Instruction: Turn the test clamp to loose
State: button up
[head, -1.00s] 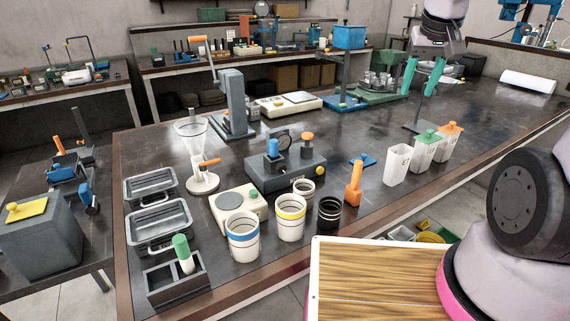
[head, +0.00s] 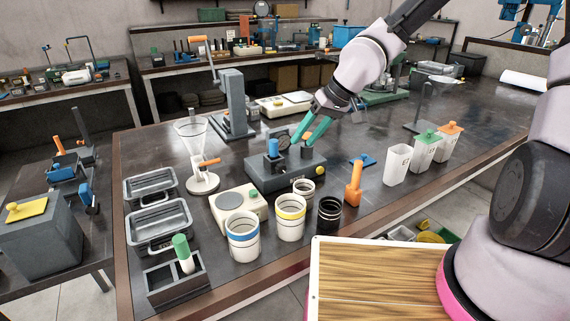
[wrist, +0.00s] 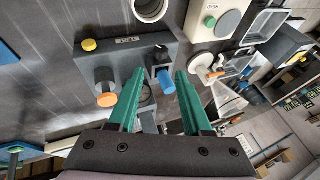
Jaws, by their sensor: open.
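My gripper (head: 303,140) is above the unit, with green fingers apart and nothing held. In the wrist view the blue piece appears between the fingertips; I cannot see contact.
A cream scale (head: 228,203) and several banded cups (head: 291,225) stand in front of the unit. A funnel stand (head: 203,184) is to its left, an orange-handled tool (head: 353,192) and white bins (head: 397,165) to its right. The bench behind the bins is partly clear.

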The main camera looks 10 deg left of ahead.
aim_at(284, 165)
jog(key=shift+x, duration=5.45)
jog(key=shift+c, duration=0.3)
jog(key=shift+a+r, duration=0.1)
grip_shut()
